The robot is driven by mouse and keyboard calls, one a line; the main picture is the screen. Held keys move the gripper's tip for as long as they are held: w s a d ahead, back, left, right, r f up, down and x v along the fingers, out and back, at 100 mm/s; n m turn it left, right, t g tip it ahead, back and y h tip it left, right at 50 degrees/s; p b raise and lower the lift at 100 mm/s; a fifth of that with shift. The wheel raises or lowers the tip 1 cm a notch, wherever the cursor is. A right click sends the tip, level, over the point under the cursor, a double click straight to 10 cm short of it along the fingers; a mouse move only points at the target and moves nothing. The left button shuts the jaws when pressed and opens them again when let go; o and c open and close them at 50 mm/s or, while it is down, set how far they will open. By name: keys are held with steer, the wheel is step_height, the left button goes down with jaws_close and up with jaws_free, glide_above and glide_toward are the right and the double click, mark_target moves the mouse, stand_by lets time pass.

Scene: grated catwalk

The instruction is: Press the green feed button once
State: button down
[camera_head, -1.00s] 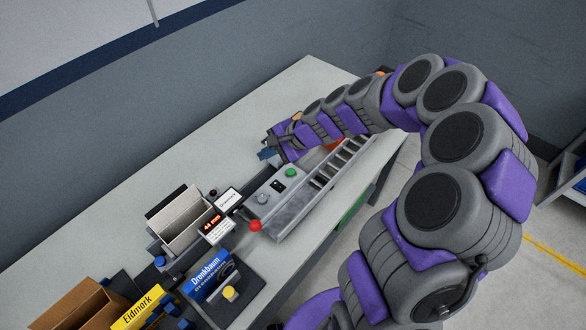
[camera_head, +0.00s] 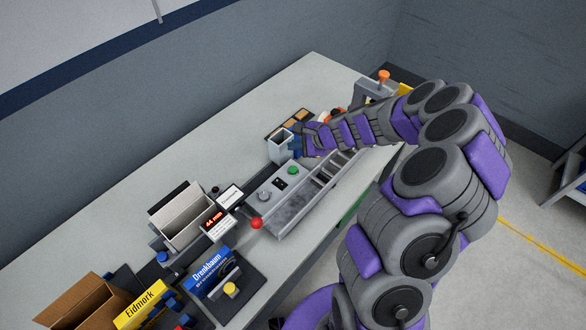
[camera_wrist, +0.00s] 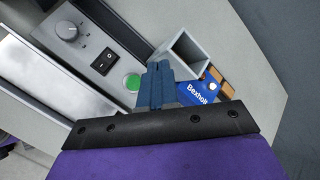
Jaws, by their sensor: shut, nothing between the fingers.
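The green feed button (camera_head: 293,170) sits on the grey control panel (camera_head: 278,186), beside a black rocker switch (camera_head: 280,184) and a grey knob (camera_head: 264,196). In the wrist view the green button (camera_wrist: 132,82) shows just left of my fingertips, partly bordered by them. My gripper (camera_wrist: 160,70) is shut and empty, its blue fingers together. In the head view my gripper (camera_head: 299,148) is behind and slightly above the button, at the far end of the panel. The button is clear of the fingers in that view. The exact height of the fingertips above the panel cannot be told.
A grey square tube (camera_head: 281,142) stands near my fingers; a blue Bexholt item (camera_wrist: 200,92) lies by it. A red ball-topped lever (camera_head: 257,223) and a display (camera_head: 217,222) are nearer. A slotted chute (camera_head: 325,179) runs beside the panel.

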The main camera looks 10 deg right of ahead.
steer(key=b, duration=0.6)
glide_above(295, 170)
step_height(295, 170, down, 8)
steer(key=shift+f, duration=0.4)
steer(key=shift+f, duration=0.15)
stand_by(1.4)
steer(key=shift+f, duration=0.2)
